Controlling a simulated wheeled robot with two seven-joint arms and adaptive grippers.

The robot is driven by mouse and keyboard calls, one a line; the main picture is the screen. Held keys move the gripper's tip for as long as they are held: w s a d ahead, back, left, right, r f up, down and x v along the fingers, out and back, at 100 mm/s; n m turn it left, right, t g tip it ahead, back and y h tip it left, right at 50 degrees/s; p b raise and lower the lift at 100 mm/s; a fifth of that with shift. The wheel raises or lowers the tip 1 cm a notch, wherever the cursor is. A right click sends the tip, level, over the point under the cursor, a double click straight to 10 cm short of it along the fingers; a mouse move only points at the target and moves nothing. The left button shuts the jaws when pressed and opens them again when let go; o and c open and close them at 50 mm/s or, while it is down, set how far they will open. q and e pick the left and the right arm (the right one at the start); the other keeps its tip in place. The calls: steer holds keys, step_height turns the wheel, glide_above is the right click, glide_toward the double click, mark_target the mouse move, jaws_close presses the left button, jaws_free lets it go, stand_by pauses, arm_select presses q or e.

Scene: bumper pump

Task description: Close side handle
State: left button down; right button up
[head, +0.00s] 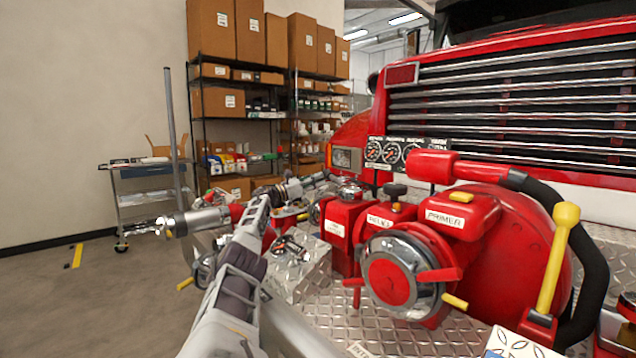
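A tall yellow handle (558,258) stands nearly upright, tilted slightly, at the right side of the red pump (505,245). A short yellow-tipped lever (454,301) sits beside the chrome-ringed red cap (392,281) on the pump front. Another yellow grip (185,284) shows low on the left. The view does not settle which one is the side handle. My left gripper (261,200) reaches up from the bottom, left of the pump and apart from the tall handle. Whether its fingers are open is unclear. My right gripper is not in view.
The diamond-plate bumper deck (375,335) lies under the pump. A black hose (590,260) curves down behind the tall handle. A cart (148,196) and shelves of boxes stand behind.

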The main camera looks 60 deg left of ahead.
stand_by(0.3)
arm_select(q)
steer(key=shift+f, duration=0.2)
stand_by(0.3)
steer(key=shift+v, duration=2.4)
steer(key=shift+v, duration=1.25)
steer(key=shift+s+r, duration=0.1)
steer(key=shift+r, duration=0.1)
steer(key=shift+r, duration=0.15)
